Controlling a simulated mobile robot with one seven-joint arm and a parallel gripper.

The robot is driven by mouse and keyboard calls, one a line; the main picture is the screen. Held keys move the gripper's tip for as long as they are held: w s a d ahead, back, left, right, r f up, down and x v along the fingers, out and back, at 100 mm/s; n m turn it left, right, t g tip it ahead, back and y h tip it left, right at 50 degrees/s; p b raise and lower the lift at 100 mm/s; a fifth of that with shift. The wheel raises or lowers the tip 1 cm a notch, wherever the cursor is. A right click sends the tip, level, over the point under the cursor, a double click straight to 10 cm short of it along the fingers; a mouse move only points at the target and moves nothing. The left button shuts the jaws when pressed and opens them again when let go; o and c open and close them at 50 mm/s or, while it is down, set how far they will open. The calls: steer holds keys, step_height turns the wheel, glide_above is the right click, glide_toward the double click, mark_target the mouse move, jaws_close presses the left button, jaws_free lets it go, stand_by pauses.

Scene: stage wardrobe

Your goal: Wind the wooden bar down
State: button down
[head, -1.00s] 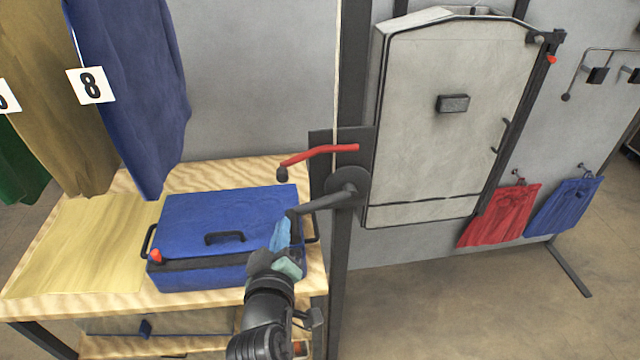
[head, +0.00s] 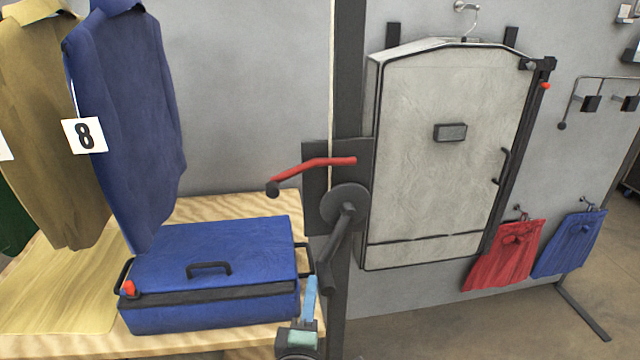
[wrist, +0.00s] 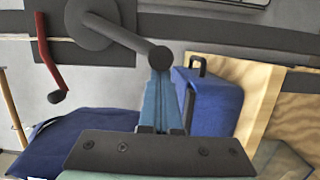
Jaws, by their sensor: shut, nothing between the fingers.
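My gripper (head: 310,285) has blue fingers, shut and empty, below the crank. The dark crank (head: 340,232) sits on a round disc (head: 344,203) on the upright post, its arm hanging down and slightly left. In the wrist view the fingertips (wrist: 161,72) appear right at the crank's knob (wrist: 160,57); I cannot tell whether they touch. A red lever (head: 312,166) sticks out left above the disc. A thin tan rod (wrist: 13,108), probably the wooden bar, shows at the wrist view's left edge. The head view does not show the bar.
A blue case (head: 215,250) stands on the wooden table (head: 235,205) left of the post. A blue garment tagged 8 (head: 125,110) hangs just above it. A pale garment bag (head: 440,170) and red (head: 503,255) and blue (head: 570,245) bags hang right.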

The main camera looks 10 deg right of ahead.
steer(key=shift+d+f+n+b, duration=0.3)
steer(key=shift+d+f+n, duration=0.1)
steer(key=shift+d+n, duration=0.3)
